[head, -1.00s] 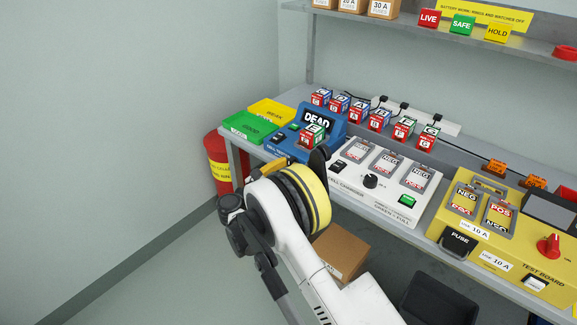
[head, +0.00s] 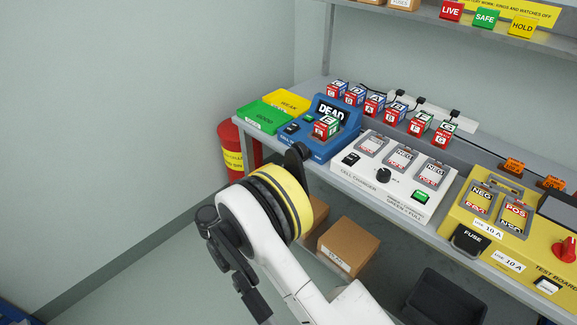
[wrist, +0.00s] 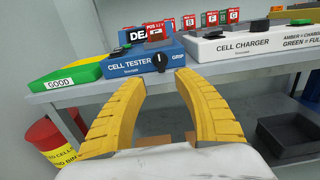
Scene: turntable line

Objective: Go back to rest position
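My gripper (wrist: 160,78) is open in the wrist view, with its two yellow fingers apart and nothing between them. It points at the front of the blue cell tester (wrist: 132,66), whose display reads DEAD. A red, white and green cell (head: 326,127) sits on the tester (head: 308,150), clear of my fingers.
The green GOOD tray (head: 264,118) and yellow WEAK tray (head: 288,102) are left of the tester. The white cell charger (head: 385,205) and yellow test board (head: 500,250) are to its right. A red bin (head: 231,150) stands at the bench end. Cardboard boxes (head: 347,246) are below.

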